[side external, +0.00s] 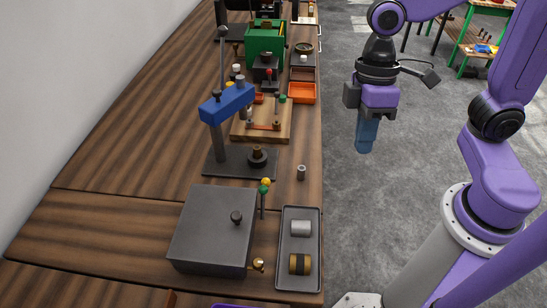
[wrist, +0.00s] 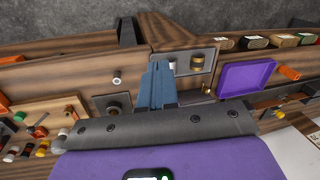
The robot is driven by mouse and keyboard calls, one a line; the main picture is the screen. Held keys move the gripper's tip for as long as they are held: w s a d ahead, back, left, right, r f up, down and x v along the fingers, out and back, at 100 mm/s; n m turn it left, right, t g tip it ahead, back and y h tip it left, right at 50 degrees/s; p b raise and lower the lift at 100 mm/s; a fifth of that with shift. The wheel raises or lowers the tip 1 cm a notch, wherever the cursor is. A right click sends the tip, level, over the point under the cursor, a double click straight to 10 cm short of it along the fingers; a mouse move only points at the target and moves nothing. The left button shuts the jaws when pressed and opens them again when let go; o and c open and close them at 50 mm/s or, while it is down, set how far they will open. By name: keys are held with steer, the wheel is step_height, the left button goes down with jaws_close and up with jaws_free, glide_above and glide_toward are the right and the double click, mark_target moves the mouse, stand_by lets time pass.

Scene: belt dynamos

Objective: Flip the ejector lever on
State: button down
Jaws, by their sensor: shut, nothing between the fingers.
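I cannot tell for sure which part is the ejector lever. A wooden board (side external: 275,133) behind the press carries a small green-topped post (side external: 282,100). My gripper (side external: 364,147) is shut and empty, pointing down over the floor right of the bench. Its blue fingers also show in the wrist view (wrist: 157,85).
A grey tray (side external: 299,212) with a silver and a black-and-gold cylinder lies right of the box. A small grey cylinder (side external: 301,172) stands near the bench edge. A green machine (side external: 265,45) and orange bin (side external: 302,93) are farther back. A purple tray (wrist: 240,78) shows in the wrist view.

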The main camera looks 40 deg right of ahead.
steer(key=w+a+m+g+y, duration=0.1)
steer(key=w+a+y, duration=0.2)
steer(key=w, duration=0.7)
steer(key=w+a+m+y, duration=0.2)
steer(key=w+a, duration=0.1)
steer(key=w, duration=0.7)
glide_toward(265, 179)
steer(key=w+a+f, duration=0.3)
steer(key=a, duration=0.1)
steer(key=shift+s+f, duration=0.65)
steer(key=shift+s, duration=0.15)
steer(key=shift+s+f, duration=0.65)
steer(key=shift+s, duration=0.2)
steer(key=shift+s+a+f+n+t+h, duration=0.25)
steer(key=shift+s+f+h, duration=0.1)
steer(key=shift+s, duration=0.1)
steer(key=shift+s+a+f+n+t+h, duration=0.15)
steer(key=shift+s+f+t+h, duration=0.1)
steer(key=shift+s+h, duration=0.15)
steer(key=shift+s, duration=0.1)
steer(key=shift+d, duration=0.1)
